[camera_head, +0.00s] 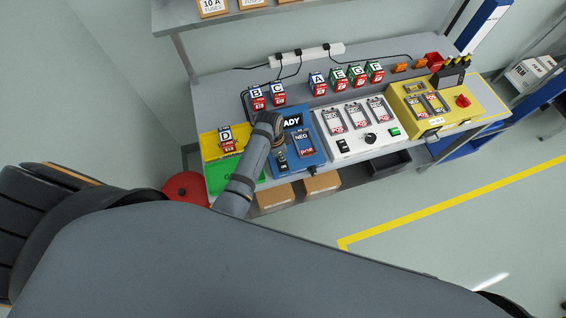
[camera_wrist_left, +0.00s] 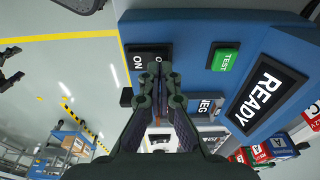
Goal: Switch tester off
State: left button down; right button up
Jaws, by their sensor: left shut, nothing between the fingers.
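The blue tester (camera_head: 315,158) stands on the bench, with a lit black display that reads READY (camera_wrist_left: 268,92). In the left wrist view its black rocker switch (camera_wrist_left: 150,52), marked ON, sits beside a green TEST button (camera_wrist_left: 224,57). My left gripper (camera_wrist_left: 154,70) is shut and empty, its fingertips right at the switch and partly covering it. I cannot tell whether they touch it. In the head view the left gripper (camera_head: 282,163) points down over the tester's left part, and my arm hides part of the display. My right gripper is not in view.
A yellow and green tray (camera_head: 212,148) with battery D stands left of the tester. A white charger (camera_head: 345,148) and a yellow unit (camera_head: 470,112) stand to the right. Several labelled batteries (camera_head: 317,84) and a power strip (camera_head: 310,52) line the back.

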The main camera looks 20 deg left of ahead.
pick_arm(q)
jog(key=shift+f, duration=0.4)
jog(key=shift+r, duration=0.1)
notch_tip(320, 180, up, 2)
jog(key=shift+r+p, duration=0.25)
jog(key=shift+p, duration=0.85)
jog(key=shift+r, duration=2.2)
